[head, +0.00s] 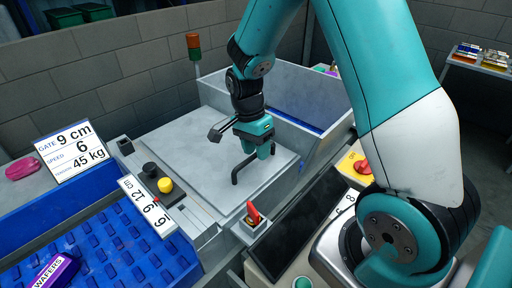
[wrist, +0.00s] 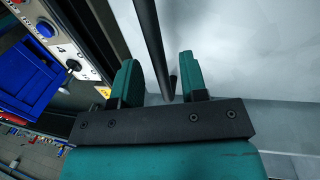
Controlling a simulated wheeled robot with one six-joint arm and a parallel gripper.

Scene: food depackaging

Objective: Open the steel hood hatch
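The steel hood hatch (head: 190,125) is a flat grey lid on the machine in the head view, and it looks shut. Its handle (head: 239,172) is a dark bar standing up near the lid's right side. My gripper (head: 258,152) points down at the handle. In the wrist view the two teal fingers (wrist: 161,80) stand apart, with the dark handle bar (wrist: 150,40) running between them. Gaps show on both sides of the bar, so the gripper is open around it and not closed on it. Part of the handle is hidden behind the fingers in the head view.
A blue conveyor (head: 110,245) with a purple wafers pack (head: 53,272) lies at the lower left. A red switch (head: 253,214) stands by the hatch's front corner. Black and yellow knobs (head: 165,185) sit left of it. A grey bin wall (head: 300,85) rises behind.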

